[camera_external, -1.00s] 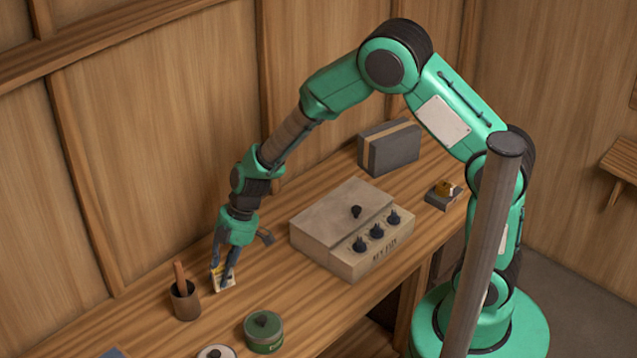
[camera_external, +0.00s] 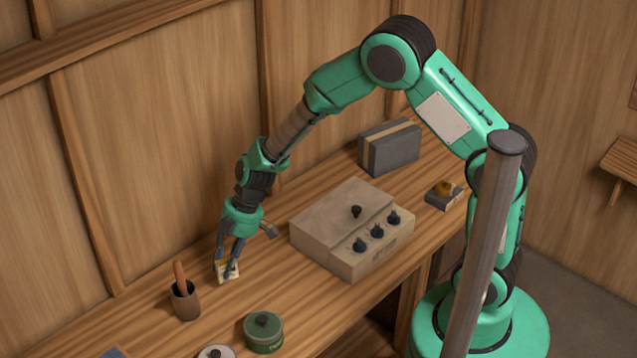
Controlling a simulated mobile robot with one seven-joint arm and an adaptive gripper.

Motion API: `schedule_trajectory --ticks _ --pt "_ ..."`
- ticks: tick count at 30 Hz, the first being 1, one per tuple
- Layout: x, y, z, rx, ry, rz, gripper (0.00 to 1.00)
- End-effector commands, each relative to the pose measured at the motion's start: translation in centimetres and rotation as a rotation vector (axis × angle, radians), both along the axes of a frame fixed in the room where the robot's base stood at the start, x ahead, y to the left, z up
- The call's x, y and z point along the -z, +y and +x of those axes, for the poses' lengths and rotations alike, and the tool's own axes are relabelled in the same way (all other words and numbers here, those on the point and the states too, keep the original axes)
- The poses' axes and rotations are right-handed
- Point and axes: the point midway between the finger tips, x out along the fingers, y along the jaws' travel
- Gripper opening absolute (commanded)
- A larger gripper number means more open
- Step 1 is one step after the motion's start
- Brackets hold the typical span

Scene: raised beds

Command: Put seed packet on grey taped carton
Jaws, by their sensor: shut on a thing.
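The seed packet (camera_external: 231,271) is a small cream and yellow packet low over the bench at the left. My gripper (camera_external: 229,266) is shut on it, and the fingers hide part of it. I cannot tell whether the packet's lower edge touches the bench. The grey taped carton (camera_external: 390,149) is a dark grey box with a tan tape band, standing at the back of the bench against the wall, to the right of my gripper.
A beige control box (camera_external: 325,222) with dark knobs stands between my gripper and the carton. A brown cup (camera_external: 185,302) with a stick is left of the gripper. A green tin (camera_external: 263,333) and a pale round lid (camera_external: 216,352) are in front. A small grey block (camera_external: 444,196) with a yellow-brown thing is at right.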

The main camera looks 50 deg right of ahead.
Motion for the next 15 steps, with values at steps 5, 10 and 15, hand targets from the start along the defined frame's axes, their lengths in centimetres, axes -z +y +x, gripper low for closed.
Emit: schedule_trajectory --ticks 5,10,15 --pt "-1.0 -3.9 1.6 0.079 0.000 0.000 0.03" --pt "-1.9 -8.8 3.2 0.173 0.000 0.000 0.03" --pt "-2.9 -13.8 4.4 0.268 0.001 -0.001 0.03"
